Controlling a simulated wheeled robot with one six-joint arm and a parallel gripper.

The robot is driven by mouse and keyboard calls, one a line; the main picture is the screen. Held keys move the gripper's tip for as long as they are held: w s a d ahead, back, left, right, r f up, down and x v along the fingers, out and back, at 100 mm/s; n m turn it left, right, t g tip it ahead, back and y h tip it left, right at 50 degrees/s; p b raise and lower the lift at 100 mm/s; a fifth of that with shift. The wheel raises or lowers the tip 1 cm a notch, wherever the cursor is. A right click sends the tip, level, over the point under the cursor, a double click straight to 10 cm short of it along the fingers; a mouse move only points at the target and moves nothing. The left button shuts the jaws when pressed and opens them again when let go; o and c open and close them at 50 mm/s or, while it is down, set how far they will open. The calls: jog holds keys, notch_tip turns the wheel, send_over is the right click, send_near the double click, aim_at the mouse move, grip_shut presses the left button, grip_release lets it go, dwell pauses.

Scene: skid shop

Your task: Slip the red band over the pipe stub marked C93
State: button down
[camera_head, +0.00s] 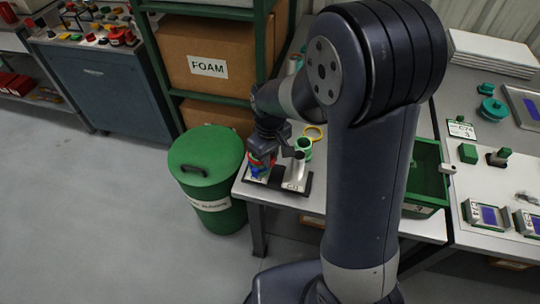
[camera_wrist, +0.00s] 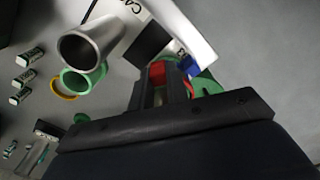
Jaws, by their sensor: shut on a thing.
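My gripper (camera_wrist: 158,92) is shut on the red band, whose red part (camera_wrist: 157,71) shows between the fingertips in the wrist view. In the head view my gripper (camera_head: 268,149) is over the left part of a low black base (camera_head: 278,174) near the table's front corner. A bare grey pipe stub (camera_wrist: 82,48) stands to the right of my gripper in the head view (camera_head: 298,168). A white label beside it starts with C; the rest is unreadable. Another stub is mostly hidden by my fingers, with blue (camera_wrist: 190,66) and red bits near it. Whether the band encircles it, I cannot tell.
A green crate (camera_head: 428,170) stands to the right, beyond my arm. A green lidded bin (camera_head: 205,165) stands on the floor left of the table (camera_head: 258,192).

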jog(key=shift+f, duration=0.25)
jog(key=shift+f+b, duration=0.25)
jog(key=shift+b, duration=0.1)
jog(key=shift+f, duration=0.2)
jog(key=shift+f+b, duration=0.3)
jog(key=shift+b, duration=0.05)
jog(key=shift+f, duration=0.2)
dwell(0.4)
jog(key=c, duration=0.9)
grip_release()
